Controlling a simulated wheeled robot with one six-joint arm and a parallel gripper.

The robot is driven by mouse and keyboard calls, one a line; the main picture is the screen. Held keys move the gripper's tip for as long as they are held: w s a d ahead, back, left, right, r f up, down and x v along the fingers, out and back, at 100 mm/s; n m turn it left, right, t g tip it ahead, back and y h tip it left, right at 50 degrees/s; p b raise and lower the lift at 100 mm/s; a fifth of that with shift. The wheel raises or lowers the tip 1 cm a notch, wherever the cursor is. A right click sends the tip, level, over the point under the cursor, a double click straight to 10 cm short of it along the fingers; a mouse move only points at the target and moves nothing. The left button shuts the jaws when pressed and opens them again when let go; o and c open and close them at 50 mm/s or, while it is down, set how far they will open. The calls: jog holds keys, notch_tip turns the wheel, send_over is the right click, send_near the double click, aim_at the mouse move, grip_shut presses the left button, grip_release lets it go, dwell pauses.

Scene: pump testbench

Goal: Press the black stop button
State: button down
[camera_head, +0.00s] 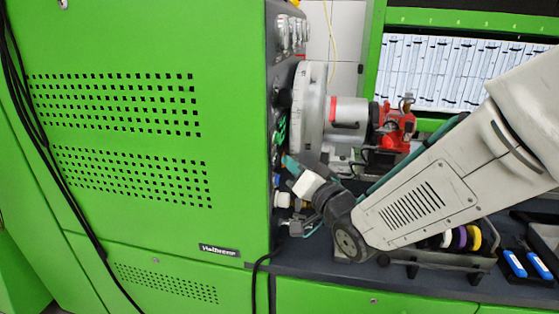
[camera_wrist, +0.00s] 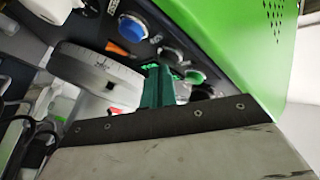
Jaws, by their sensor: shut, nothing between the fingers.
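In the wrist view a dark panel carries a row of controls. A black button (camera_wrist: 205,92) with a pale ring sits at its lower end, just below a green button (camera_wrist: 194,76). A black knob (camera_wrist: 172,55) lies above them. My gripper (camera_wrist: 158,85) shows teal fingers, shut and empty, in front of the panel. In the picture the fingers are left of the black button. I cannot tell how far they are from the panel. In the head view my gripper (camera_head: 288,162) is beside the panel edge of the green cabinet, and the button cannot be made out.
A blue button (camera_wrist: 132,27) and an orange control (camera_wrist: 117,48) sit higher on the panel. The large grey disc (camera_head: 308,108) and red pump part (camera_head: 393,127) stand close to my gripper. The green cabinet (camera_head: 130,215) fills the left. A rack with discs (camera_head: 440,262) lies below my arm.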

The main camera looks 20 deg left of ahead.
jog(key=shift+w+d, duration=0.1)
jog(key=shift+d, duration=0.5)
jog(key=d, duration=0.2)
jog(key=w+d, duration=0.1)
jog(key=d, duration=0.2)
jog(key=shift+w, duration=0.1)
dwell(0.7)
